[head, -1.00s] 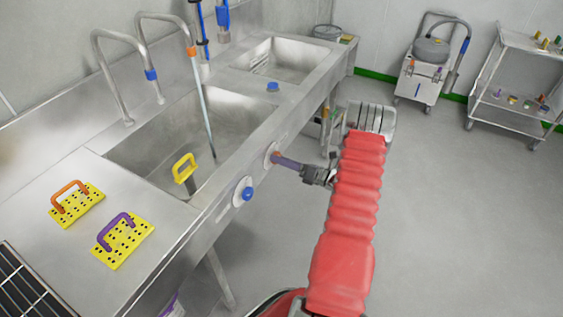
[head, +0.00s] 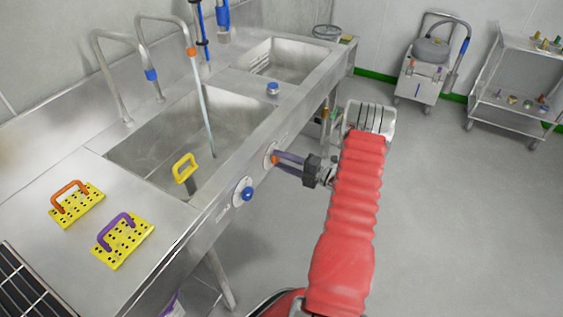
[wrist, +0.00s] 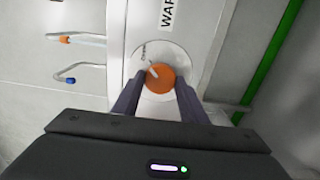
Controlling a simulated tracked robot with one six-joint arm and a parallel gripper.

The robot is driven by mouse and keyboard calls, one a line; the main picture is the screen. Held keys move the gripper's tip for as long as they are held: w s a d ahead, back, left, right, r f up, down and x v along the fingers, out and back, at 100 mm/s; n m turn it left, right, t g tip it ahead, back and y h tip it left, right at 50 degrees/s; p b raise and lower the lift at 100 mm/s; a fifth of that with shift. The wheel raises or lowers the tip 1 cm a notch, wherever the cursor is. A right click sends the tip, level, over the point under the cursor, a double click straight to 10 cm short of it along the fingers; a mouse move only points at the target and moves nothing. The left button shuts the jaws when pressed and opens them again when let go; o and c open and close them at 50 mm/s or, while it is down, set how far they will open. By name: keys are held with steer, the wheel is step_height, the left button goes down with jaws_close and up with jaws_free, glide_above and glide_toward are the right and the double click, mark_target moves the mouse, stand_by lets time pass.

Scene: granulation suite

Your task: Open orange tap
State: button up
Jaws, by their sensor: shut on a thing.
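The orange tap knob (wrist: 160,79) sits on a round pale plate (wrist: 184,60) on the sink's front panel. In the wrist view its white mark points up and left. My gripper (head: 279,159) is shut on the knob, one dark finger on each side. In the head view the knob (head: 274,160) is mostly hidden by the fingers. The orange-banded spout (head: 191,51) stands over the near basin. A pale streak that looks like water runs from it into the basin; it also shows in the wrist view (wrist: 88,40).
Yellow perforated plates (head: 123,242) with handles lie on the counter (head: 75,248). Floor right of my arm is clear up to the cart (head: 418,82).

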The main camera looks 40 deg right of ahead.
steer(key=shift+d+f+m, duration=0.15)
steer(key=shift+m, duration=0.15)
steer(key=o, duration=1.1)
steer(key=shift+c, duration=0.2)
steer(key=v, duration=1.3)
steer(key=shift+s, duration=0.4)
